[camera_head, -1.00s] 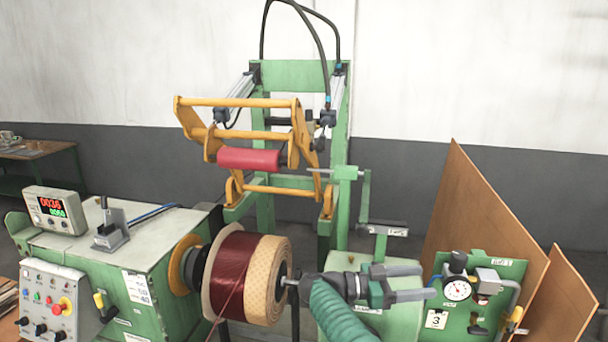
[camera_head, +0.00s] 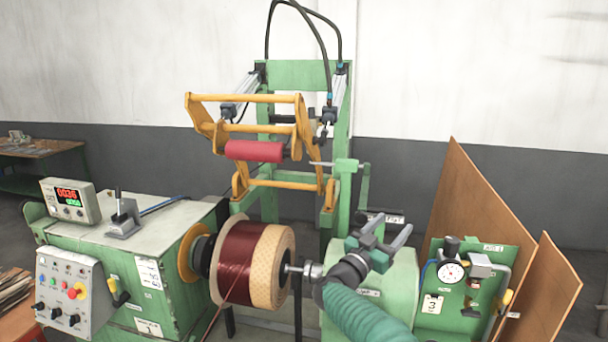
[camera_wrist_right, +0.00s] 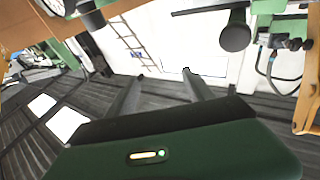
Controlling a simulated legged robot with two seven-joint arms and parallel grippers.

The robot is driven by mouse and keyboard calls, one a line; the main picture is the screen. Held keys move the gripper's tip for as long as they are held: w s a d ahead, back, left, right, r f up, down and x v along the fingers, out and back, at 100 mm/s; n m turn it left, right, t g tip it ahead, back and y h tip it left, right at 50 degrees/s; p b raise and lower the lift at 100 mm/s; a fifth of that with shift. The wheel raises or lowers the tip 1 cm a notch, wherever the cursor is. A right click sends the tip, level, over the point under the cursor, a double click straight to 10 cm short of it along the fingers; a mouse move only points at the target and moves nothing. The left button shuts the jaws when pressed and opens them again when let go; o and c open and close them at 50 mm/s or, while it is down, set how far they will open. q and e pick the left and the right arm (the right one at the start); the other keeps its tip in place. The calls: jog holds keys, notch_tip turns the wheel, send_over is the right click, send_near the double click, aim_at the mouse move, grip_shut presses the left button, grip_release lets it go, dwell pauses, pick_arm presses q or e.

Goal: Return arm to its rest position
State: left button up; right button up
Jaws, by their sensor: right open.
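My right arm comes in from the bottom with a green ribbed sleeve. My right gripper (camera_head: 390,228) is open and empty in the head view, its two grey fingers pointing up and to the right, in front of the green tailstock housing. In the right wrist view the same gripper (camera_wrist_right: 160,82) shows two spread dark fingers with nothing between them. The coil (camera_head: 238,262) of dark red wire sits on the winding spindle, to the left of my right gripper and apart from it. My left gripper is not in view.
The winding machine (camera_head: 130,250) with its control box (camera_head: 68,295) stands at left. A green frame with a yellow roller cradle (camera_head: 245,99) and red roller (camera_head: 254,151) rises behind. A green gauge panel (camera_head: 462,305) and brown boards (camera_head: 475,205) stand at right.

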jog(key=s+a+f+n+t+y+b, duration=0.1)
jog(key=s+a+f+n+t+y, duration=0.1)
jog(key=a+f+n+y, duration=0.8)
jog(key=s+d+f+g+y+b, duration=0.1)
jog(key=s+d+f+g+y, duration=0.1)
jog(key=s+f+g+y, duration=0.5)
jog(key=s+d+f+g, duration=0.2)
jog(key=s+f, duration=0.3)
jog(key=s, duration=0.6)
jog(key=s+d+f+g+h, duration=0.1)
jog(key=s+d+f+g, duration=0.1)
jog(key=s+f, duration=0.4)
jog(key=s+d+f+g+h+b, duration=0.1)
jog(key=s+f+g, duration=0.2)
jog(key=s, duration=1.4)
notch_tip(320, 180, down, 2)
jog(key=shift+d+f, duration=0.15)
jog(key=shift+d, duration=0.25)
